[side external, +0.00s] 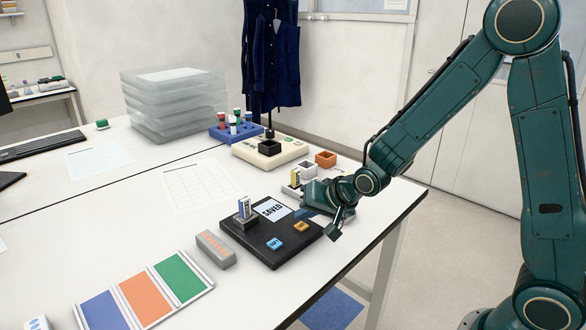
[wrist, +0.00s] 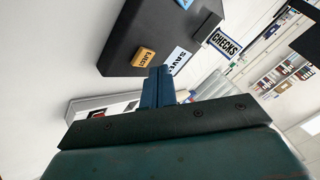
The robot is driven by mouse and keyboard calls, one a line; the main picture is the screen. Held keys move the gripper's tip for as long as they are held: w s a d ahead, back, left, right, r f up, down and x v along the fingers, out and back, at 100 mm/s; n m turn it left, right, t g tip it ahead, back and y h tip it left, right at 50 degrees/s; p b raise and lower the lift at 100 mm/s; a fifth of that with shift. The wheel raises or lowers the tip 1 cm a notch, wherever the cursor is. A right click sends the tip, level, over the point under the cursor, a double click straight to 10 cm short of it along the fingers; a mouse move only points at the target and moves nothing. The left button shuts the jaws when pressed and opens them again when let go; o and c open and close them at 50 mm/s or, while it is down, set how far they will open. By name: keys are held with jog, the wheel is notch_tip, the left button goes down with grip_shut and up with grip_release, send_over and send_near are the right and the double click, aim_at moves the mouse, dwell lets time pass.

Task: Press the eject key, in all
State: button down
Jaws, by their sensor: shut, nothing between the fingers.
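A black device (side external: 262,254) lies near the table's right edge, with a screen (side external: 272,209) reading SAVED. Its orange-yellow key (side external: 301,227) reads EJECT in the wrist view (wrist: 143,57). A blue key (side external: 274,243) sits to its left; its label is too small to read. In the wrist view the fingertips (wrist: 160,71) are close to the eject key; contact cannot be told.
A grey block (side external: 216,249) and a blue, orange and green tray (side external: 184,302) lie front left. Behind stand a cream device (side external: 270,151), a blue rack with tubes (side external: 236,133), an orange cup (side external: 326,159) and clear stacked trays (side external: 172,105).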

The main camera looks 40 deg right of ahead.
aim_at(305, 227)
jog(key=shift+f, duration=0.85)
dwell(1.4)
jog(key=shift+r, duration=0.85)
jog(key=shift+r, duration=2.5)
jog(key=shift+s+r, duration=0.1)
